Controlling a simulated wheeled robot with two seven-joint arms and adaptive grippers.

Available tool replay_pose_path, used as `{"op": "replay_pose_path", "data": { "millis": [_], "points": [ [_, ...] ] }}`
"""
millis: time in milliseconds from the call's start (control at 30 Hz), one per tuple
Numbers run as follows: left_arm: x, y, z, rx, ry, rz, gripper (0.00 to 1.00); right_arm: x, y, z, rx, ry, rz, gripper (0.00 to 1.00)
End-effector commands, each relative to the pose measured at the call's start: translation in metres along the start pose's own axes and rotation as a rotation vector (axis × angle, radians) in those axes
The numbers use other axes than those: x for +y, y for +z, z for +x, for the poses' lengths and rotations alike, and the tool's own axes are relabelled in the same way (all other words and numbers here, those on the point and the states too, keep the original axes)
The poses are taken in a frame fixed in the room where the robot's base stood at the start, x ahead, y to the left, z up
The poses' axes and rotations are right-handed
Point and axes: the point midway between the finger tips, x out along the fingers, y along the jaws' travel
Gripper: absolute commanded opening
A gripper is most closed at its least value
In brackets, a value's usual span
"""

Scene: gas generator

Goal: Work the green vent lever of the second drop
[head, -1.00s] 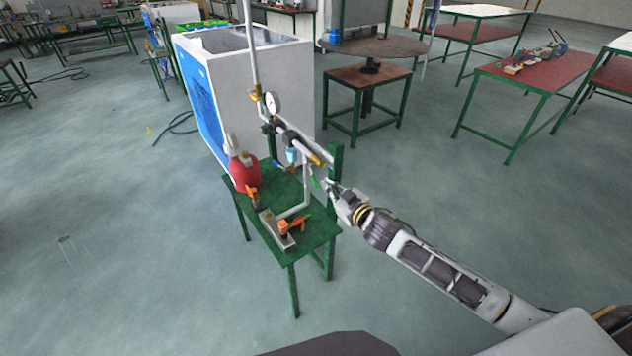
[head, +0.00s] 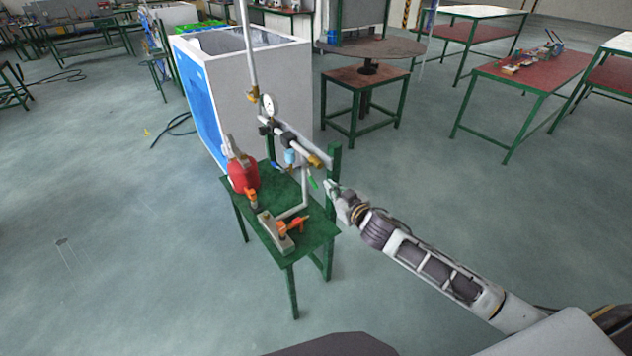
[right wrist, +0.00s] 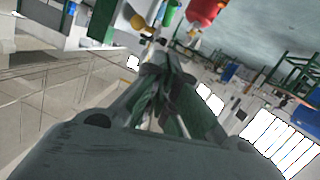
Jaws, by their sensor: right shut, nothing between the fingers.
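The green vent lever (head: 313,183) hangs at the lower right end of the pipe assembly, below a brass fitting (head: 318,161). It points down and slightly right. My right gripper (head: 331,186) is just right of the lever, with a small gap between them in the head view. Its fingers (right wrist: 165,78) are shut and empty in the right wrist view. A green piece (right wrist: 170,13) shows beyond the fingertips there; I cannot tell whether it is the lever. A blue lever (head: 276,165) sits further left on the pipework. My left gripper is not in view.
The green stand (head: 320,229) carries a red vessel (head: 243,174) and orange clamp-like parts (head: 293,227). A pressure gauge (head: 268,105) and a tall pipe rise behind. A green post (head: 333,165) stands close to my right gripper. Floor in front is clear.

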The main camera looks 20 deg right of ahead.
Motion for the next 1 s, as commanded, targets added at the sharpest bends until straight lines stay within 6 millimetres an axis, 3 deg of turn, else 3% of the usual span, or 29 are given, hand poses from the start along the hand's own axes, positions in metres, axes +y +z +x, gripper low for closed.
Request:
{"op": "replay_pose_path", "data": {
  "millis": [1000],
  "points": [
    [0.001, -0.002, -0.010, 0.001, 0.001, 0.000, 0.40, 0.000, -0.002, 0.070, 0.001, 0.000, 0.000, 0.00]
  ]
}}
